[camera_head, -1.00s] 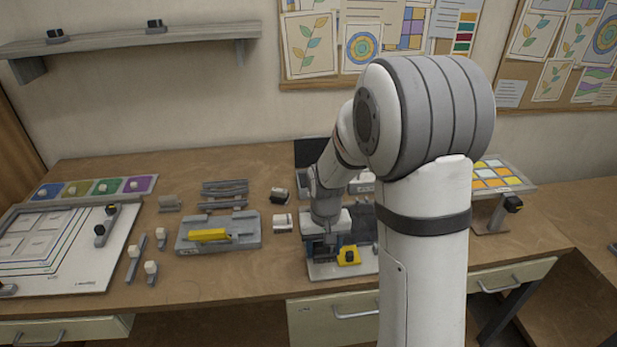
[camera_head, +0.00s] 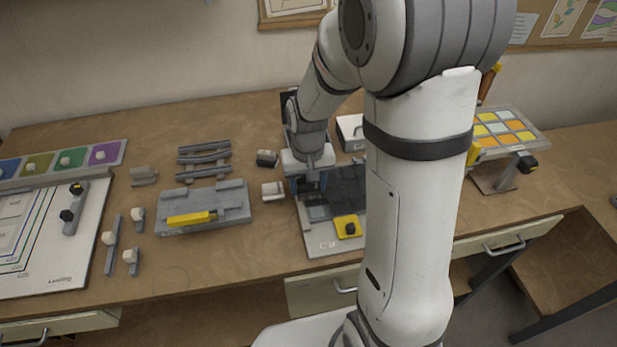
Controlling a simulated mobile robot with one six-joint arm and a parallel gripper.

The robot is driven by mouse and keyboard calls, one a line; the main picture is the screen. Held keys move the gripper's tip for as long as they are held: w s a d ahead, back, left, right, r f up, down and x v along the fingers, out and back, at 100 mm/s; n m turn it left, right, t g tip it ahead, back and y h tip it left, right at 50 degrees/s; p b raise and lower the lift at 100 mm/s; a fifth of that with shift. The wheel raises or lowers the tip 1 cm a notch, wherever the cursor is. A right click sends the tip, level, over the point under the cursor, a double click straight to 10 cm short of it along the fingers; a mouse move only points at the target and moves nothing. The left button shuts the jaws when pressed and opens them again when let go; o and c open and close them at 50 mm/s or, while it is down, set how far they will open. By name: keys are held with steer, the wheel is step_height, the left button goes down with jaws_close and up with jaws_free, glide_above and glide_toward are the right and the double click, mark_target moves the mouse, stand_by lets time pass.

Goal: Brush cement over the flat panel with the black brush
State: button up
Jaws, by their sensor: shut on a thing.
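My gripper (camera_head: 311,190) points down over the left part of a station on the worktable. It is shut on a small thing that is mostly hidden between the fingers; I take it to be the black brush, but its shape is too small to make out. Below and right of the gripper lies a dark flat panel (camera_head: 346,186) in the station, partly hidden by my arm. I cannot tell whether the held thing touches it, and no cement can be made out. The station's pale base plate (camera_head: 322,244) carries a yellow block with a black knob (camera_head: 348,227).
A white board (camera_head: 50,270) lies far left. A tilted rack of coloured tiles (camera_head: 503,130) stands right.

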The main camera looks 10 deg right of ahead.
mark_target(323, 203)
step_height(323, 203, down, 5)
steer(key=b, duration=0.3)
steer(key=shift+s+f, duration=0.1)
steer(key=shift+f, duration=0.05)
steer(key=shift+d+f, duration=0.1)
steer(key=shift+d, duration=0.4)
steer(key=shift+c, duration=0.3)
steer(key=d, duration=0.2)
steer(key=shift+d, duration=0.3)
steer(key=shift+d+r+p, duration=0.1)
steer(key=shift+r+p, duration=0.2)
steer(key=shift+p, duration=0.35)
step_height(323, 203, up, 2)
steer(key=shift+r, duration=0.1)
steer(key=shift+s+r+p, duration=0.1)
steer(key=shift+r+p, duration=0.55)
steer(key=shift+p, duration=0.15)
step_height(323, 203, up, 4)
steer(key=p, duration=0.2)
steer(key=shift+p, duration=0.35)
steer(key=shift+f, duration=0.1)
